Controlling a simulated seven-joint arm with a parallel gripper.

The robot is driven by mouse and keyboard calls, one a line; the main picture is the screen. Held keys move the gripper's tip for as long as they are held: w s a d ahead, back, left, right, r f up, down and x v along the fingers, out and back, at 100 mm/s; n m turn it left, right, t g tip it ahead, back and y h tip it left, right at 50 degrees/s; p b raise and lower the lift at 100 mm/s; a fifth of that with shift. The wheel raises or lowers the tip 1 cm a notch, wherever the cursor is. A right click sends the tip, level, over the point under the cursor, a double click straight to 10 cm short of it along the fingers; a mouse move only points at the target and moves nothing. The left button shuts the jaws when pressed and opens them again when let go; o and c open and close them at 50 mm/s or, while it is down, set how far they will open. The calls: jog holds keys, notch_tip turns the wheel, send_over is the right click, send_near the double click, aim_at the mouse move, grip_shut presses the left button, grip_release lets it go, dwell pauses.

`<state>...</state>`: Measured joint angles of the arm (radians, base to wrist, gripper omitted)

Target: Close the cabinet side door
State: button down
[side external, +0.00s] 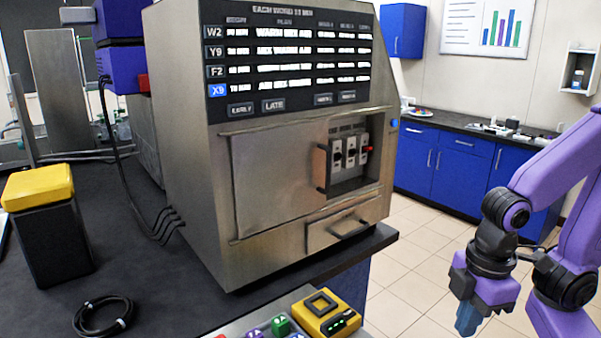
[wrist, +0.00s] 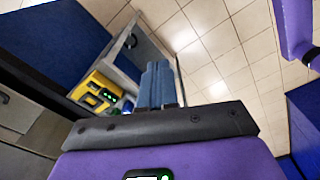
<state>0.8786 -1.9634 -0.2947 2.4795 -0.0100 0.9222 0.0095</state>
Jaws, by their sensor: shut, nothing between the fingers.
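A large grey steel cabinet (side external: 190,120) stands on the dark bench with a screen of rows on its upper front. Below the screen is a flat steel door panel (side external: 275,178) with a dark upright handle (side external: 322,168) at its right edge. Right of the panel is an uncovered recess (side external: 350,155) with several switches. I cannot tell whether this panel is the side door. My gripper (side external: 467,318) is right of the cabinet, well apart from it, pointing down over the floor. Its blue fingers (wrist: 157,84) are together and hold nothing.
A drawer (side external: 345,226) with a handle is low on the cabinet. A yellow-lidded black box (side external: 50,230) and cable coil (side external: 103,316) lie left. Tiled floor (side external: 410,235) is free between bench and blue cupboards (side external: 445,165).

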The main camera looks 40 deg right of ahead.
aim_at(324, 169)
jog(key=w+a+r+m+t+h, duration=0.1)
jog(key=w+a+r+m, duration=0.15)
jog(key=w, duration=0.45)
jog(key=w+a+r+m+t, duration=0.1)
jog(key=w+a+r, duration=0.1)
jog(key=w+r, duration=0.35)
jog(key=w+a+r+m+t+h, duration=0.1)
jog(key=w+a+r+m, duration=0.1)
jog(key=w, duration=0.7)
jog(key=w+d+r+m+t+h, duration=0.3)
jog(key=w+r+m, duration=0.45)
jog(key=w, duration=0.75)
jog(key=shift+n+g, duration=0.3)
jog(key=shift+n, duration=0.5)
jog(key=w+d+f, duration=0.1)
jog(key=d+f, duration=0.1)
jog(key=d, duration=0.1)
jog(key=w+d+f, duration=0.2)
jog(key=d, duration=0.1)
jog(key=w+d+f, duration=0.2)
jog(key=d, duration=0.1)
jog(key=shift+w+d+f, duration=0.1)
jog(key=shift+w, duration=0.1)
jog(key=d, duration=2.6)
jog(key=shift+d, duration=0.25)
